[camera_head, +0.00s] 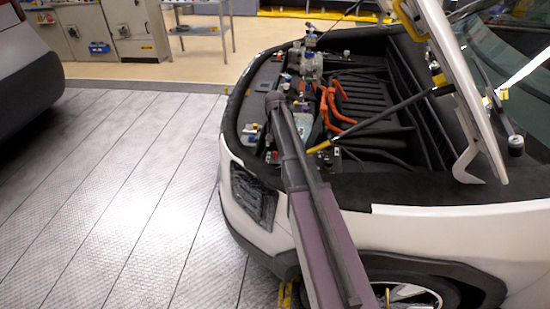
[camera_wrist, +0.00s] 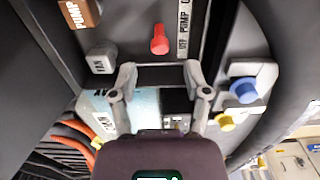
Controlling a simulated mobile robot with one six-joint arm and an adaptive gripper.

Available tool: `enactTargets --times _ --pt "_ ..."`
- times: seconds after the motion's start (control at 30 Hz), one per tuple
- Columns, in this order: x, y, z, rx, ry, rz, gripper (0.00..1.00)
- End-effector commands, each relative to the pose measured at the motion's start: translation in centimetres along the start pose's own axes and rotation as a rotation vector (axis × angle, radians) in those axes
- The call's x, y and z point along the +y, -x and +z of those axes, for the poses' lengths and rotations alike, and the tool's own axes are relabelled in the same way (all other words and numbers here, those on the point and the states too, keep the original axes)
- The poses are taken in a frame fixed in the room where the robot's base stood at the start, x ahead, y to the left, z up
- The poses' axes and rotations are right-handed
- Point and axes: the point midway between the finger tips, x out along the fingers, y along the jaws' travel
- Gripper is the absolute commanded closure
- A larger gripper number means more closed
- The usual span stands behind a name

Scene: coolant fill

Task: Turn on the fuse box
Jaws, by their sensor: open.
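In the wrist view, a red switch lever (camera_wrist: 159,40) stands on a dark panel (camera_wrist: 128,28), which looks like the fuse box. A white strip (camera_wrist: 184,30) beside the lever reads "PUMP", with "OFF" at its near end. A grey block (camera_wrist: 101,60) marked "FAN" and a brown block (camera_wrist: 78,12) marked "PUMP" sit to the left. My gripper (camera_wrist: 160,68) is open and empty. Its fingers are spread on either side of the lever's line, with the lever beyond the fingertips in the picture. In the head view my arm hides much of this area.
A blue cap (camera_wrist: 243,90) and a yellow cap (camera_wrist: 225,122) lie close right of my gripper. Orange hoses (camera_head: 335,108) run through the engine bay. A raised hood (camera_head: 462,80) and its strut (camera_head: 390,108) stand to the right. The floor at left is clear.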

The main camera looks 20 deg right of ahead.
Motion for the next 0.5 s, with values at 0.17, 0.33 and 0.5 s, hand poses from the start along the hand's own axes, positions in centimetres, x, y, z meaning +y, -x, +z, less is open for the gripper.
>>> enactTargets --times 0.17,0.33,0.5 --pt "0.0 -1.8 0.0 0.000 0.000 0.000 0.39" --pt "0.0 -3.1 0.0 0.000 0.000 0.000 0.39" --pt "0.0 -4.3 0.0 0.000 0.000 0.000 0.39"
